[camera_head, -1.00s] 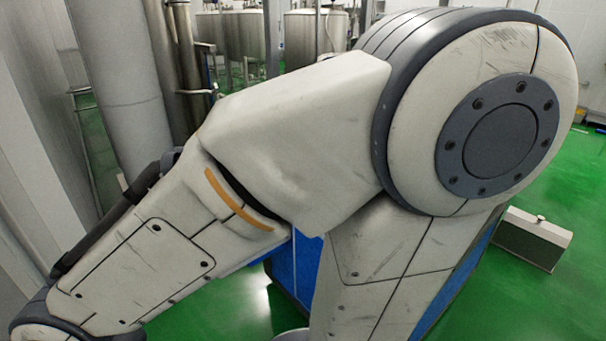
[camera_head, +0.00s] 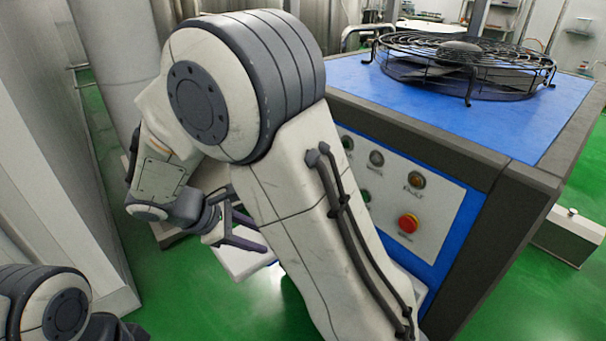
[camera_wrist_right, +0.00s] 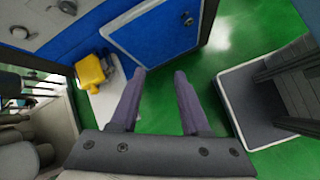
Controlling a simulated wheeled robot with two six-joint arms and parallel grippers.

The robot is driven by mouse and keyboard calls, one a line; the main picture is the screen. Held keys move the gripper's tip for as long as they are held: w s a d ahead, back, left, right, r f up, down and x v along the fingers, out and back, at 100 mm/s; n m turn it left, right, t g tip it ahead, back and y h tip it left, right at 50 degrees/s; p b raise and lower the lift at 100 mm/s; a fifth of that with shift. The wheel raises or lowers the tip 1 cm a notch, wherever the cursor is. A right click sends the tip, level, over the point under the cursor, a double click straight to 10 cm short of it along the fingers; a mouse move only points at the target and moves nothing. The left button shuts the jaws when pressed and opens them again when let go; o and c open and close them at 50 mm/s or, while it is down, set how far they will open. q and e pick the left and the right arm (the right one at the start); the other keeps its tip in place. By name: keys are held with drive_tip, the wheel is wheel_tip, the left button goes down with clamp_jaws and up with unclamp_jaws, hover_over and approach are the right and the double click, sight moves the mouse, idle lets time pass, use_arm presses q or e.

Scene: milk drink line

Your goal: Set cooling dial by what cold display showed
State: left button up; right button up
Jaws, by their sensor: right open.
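A blue cabinet (camera_head: 455,230) stands right of my right arm. Its pale control panel (camera_head: 440,195) carries several buttons and lamps, including a red mushroom button (camera_head: 408,223) and an amber lamp (camera_head: 416,180). My arm hides the panel's left part. I cannot tell which control is the cooling dial, and I see no cold display. My right gripper (camera_head: 258,237) is open and empty, left of the cabinet and apart from the panel. Its spread fingers show in the right wrist view (camera_wrist_right: 159,74) with green floor between them. My left gripper is not in view.
A black wire-guarded fan (camera_head: 465,62) sits on the cabinet's blue top. A grey box (camera_head: 565,238) stands on the floor at right. The right wrist view shows a yellow object (camera_wrist_right: 90,72) near a blue door (camera_wrist_right: 155,30) and a dark-topped block (camera_wrist_right: 250,105) at right.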

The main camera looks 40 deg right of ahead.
drive_tip(key=w+d+f+n+t+h+b, duration=0.1)
drive_tip(key=w+d+f+n+h, duration=0.3)
drive_tip(key=w+d, duration=0.5)
drive_tip(key=w+d+f+n+t+h+b, duration=0.1)
drive_tip(key=w+d+f+n+h, duration=0.25)
drive_tip(key=w+d+h, duration=0.4)
drive_tip(key=w+d+y+p, duration=0.1)
drive_tip(key=d+p, duration=0.1)
drive_tip(key=d, duration=1)
drive_tip(key=shift+w+f, duration=0.25)
drive_tip(key=shift+w, duration=0.05)
drive_tip(key=shift+m+y, duration=0.25)
clamp_jaws()
